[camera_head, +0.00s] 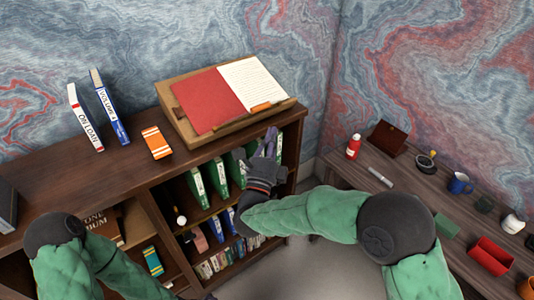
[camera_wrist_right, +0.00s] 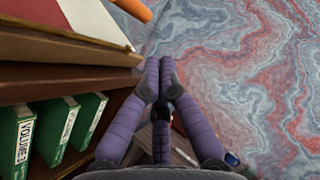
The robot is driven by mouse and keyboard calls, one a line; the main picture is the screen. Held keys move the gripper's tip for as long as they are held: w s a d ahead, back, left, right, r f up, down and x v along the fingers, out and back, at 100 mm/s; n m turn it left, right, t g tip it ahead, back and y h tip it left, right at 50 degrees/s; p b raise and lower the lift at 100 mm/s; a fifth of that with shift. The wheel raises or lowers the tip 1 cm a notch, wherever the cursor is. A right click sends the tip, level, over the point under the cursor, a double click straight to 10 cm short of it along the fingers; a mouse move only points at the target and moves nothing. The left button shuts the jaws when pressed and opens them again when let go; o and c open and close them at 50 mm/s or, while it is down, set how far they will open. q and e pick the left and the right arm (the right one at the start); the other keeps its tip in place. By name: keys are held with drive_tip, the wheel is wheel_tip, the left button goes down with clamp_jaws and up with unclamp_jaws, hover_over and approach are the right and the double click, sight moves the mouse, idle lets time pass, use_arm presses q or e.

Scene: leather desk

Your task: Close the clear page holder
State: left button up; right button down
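A wooden book stand (camera_head: 212,134) on top of the bookcase holds an open book (camera_head: 225,97) with a red left side and a printed right page. A small orange page holder piece (camera_head: 261,107) sits at the stand's front lip, against the right page. It also shows as an orange piece (camera_wrist_right: 133,10) at the top of the right wrist view; its clear part is hard to make out. My right gripper (camera_head: 269,140) is just in front of and below the stand's right end. Its purple fingers (camera_wrist_right: 159,68) are together with nothing visible between them.
Green volumes (camera_head: 218,177) stand on the shelf below the stand, close to my right gripper. An orange book (camera_head: 156,142) and two upright books (camera_head: 108,106) are on the bookcase top. A side desk at right holds a red bottle (camera_head: 353,146) and a blue mug (camera_head: 460,183).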

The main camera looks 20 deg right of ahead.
sight(267, 106)
drive_tip(key=shift+w+a+r, duration=0.2)
drive_tip(key=shift+w+r, duration=0.45)
drive_tip(key=shift+w, duration=0.3)
drive_tip(key=shift+w+a+r, duration=0.2)
drive_tip(key=shift+w+r, duration=0.4)
drive_tip(key=shift+w, duration=0.35)
drive_tip(key=shift+r, duration=0.1)
drive_tip(key=shift+w+r+n, duration=0.15)
drive_tip(key=shift+r+n, duration=0.2)
drive_tip(key=shift+n, duration=0.15)
